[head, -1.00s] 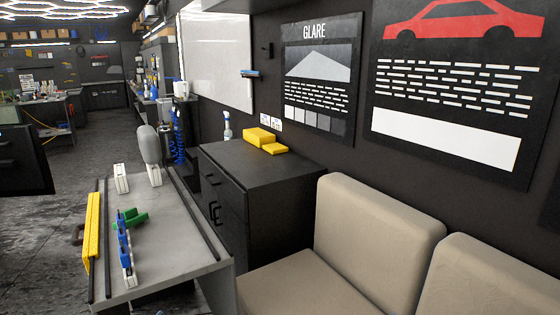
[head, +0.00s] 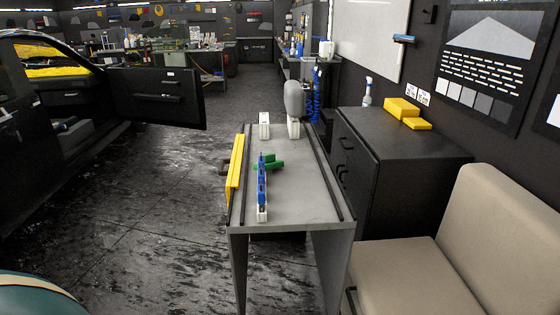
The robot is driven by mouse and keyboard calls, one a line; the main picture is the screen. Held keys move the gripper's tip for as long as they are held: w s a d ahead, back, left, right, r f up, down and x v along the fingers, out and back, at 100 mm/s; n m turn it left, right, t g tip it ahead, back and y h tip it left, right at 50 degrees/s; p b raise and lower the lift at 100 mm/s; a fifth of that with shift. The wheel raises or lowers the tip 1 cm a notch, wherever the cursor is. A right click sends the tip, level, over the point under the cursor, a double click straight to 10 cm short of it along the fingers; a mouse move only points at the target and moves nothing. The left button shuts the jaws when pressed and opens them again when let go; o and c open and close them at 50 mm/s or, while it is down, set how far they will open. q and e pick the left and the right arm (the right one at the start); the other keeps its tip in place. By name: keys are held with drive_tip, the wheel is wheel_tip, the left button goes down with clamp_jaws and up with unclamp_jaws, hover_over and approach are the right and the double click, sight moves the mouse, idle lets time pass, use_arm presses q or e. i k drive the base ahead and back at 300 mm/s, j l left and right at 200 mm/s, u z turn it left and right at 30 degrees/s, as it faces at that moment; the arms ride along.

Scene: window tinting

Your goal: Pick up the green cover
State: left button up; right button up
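A small green object (head: 274,162), which looks like the green cover, lies on the grey worktable (head: 305,195) in the middle of the head view. It sits beside a blue and white long tool (head: 262,185), which partly hides its left end. I cannot tell whether the two touch. Neither of my grippers is in view.
A yellow level-like bar (head: 236,168) runs along the table's left edge. White holders (head: 264,125) and a grey rounded piece (head: 294,98) stand at its far end. A black cabinet (head: 395,150) and beige seat (head: 415,275) are right. The floor left of the table is open, towards a car with its door (head: 155,95) open.

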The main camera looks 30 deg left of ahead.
sight(271, 162)
drive_tip(key=i+j+z, duration=0.1)
drive_tip(key=j+z, duration=0.2)
drive_tip(key=j, duration=0.45)
drive_tip(key=j+z, duration=0.25)
drive_tip(key=j, duration=0.5)
